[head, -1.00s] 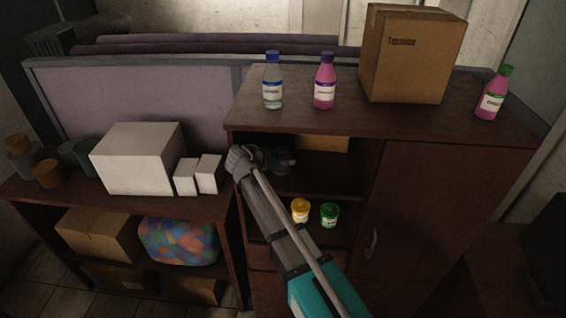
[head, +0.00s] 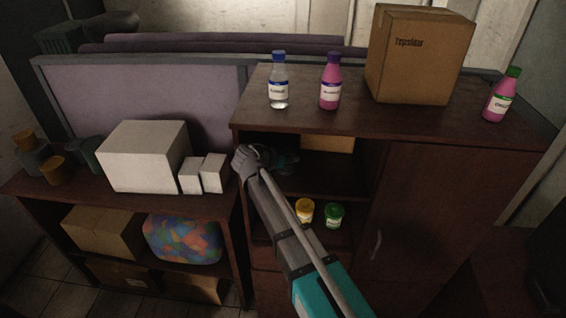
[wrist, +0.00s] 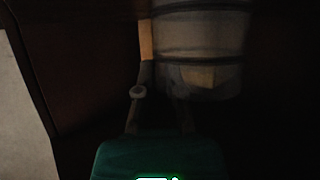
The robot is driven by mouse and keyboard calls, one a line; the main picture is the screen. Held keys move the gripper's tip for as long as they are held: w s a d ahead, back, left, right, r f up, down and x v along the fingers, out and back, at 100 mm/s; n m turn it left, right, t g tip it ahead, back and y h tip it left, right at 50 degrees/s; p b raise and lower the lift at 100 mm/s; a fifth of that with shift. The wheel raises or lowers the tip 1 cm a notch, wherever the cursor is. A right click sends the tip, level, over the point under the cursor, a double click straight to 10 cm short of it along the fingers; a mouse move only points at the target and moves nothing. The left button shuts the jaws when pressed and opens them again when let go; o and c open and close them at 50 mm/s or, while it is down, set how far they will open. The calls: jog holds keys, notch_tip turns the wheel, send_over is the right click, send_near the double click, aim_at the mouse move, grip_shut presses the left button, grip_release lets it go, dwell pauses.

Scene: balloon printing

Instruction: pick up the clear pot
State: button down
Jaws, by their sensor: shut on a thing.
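The clear pot (wrist: 203,35) shows large and dim in the wrist view, a see-through cylinder with dark bands and a pale yellowish patch low on it. My gripper (wrist: 163,98) is shut on the pot at its near lower part. In the head view my gripper (head: 284,160) reaches into the dark upper shelf opening of the brown cabinet. The pot cannot be made out there, in the shadow and behind my gripper.
A yellow pot (head: 305,212) and a green pot (head: 334,215) stand on the shelf below. The cabinet top (head: 300,120) closely overhangs my gripper and carries bottles and a cardboard box (head: 420,55). White boxes (head: 148,157) stand left of my wrist.

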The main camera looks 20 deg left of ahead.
jog(key=shift+r, duration=0.15)
dwell(0.3)
notch_tip(320, 180, up, 3)
jog(key=p, duration=0.3)
jog(key=s, duration=1.8)
jog(key=shift+d, duration=0.3)
jog(key=shift+r, duration=0.1)
